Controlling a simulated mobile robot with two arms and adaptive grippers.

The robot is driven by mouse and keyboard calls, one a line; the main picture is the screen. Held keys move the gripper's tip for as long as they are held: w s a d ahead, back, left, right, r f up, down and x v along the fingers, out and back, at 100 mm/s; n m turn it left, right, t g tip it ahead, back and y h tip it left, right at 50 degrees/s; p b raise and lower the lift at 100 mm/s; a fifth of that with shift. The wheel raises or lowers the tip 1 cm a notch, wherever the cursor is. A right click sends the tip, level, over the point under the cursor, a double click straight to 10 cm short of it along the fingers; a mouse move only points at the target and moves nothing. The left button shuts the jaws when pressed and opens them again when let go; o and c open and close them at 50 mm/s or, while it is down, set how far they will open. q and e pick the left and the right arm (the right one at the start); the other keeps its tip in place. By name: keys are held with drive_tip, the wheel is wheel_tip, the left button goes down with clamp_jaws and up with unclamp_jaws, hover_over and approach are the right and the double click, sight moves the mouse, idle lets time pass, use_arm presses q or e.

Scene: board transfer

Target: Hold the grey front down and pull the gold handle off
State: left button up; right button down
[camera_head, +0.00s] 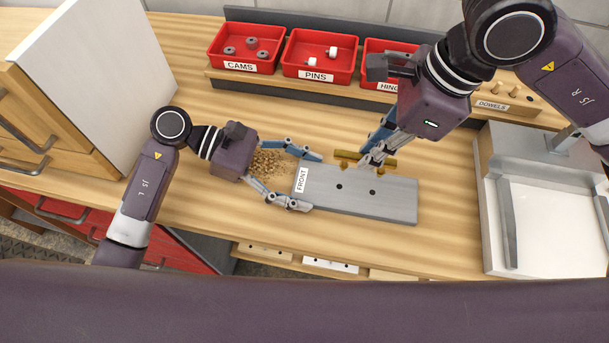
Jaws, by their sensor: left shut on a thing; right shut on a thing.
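The grey front (395,202) lies flat on the wooden bench, with a white FRONT label at its left end and two dark holes in its face. My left gripper (313,182) is shut on its left end, one finger along the far edge and one along the near edge. My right gripper (373,158) points down and is shut on the gold handle (347,155). The handle shows at the far edge of the front, apart from the two holes. The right fingers hide the handle's middle. I cannot tell its exact height.
Red bins labelled CAMS (240,67) and PINS (318,73), and a partly hidden one, stand at the back. A sawdust pile (268,163) lies between my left fingers. A white-topped unit (555,225) is at right. Bench right of the bins holds a DOWELS block (515,103).

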drive_tip(key=w+a, duration=0.1)
drive_tip(key=w, duration=1.1)
drive_tip(key=shift+w, duration=0.15)
drive_tip(key=shift+f, duration=0.1)
drive_tip(key=shift+f, duration=3.85)
drive_tip(key=c, duration=1.9)
unclamp_jaws()
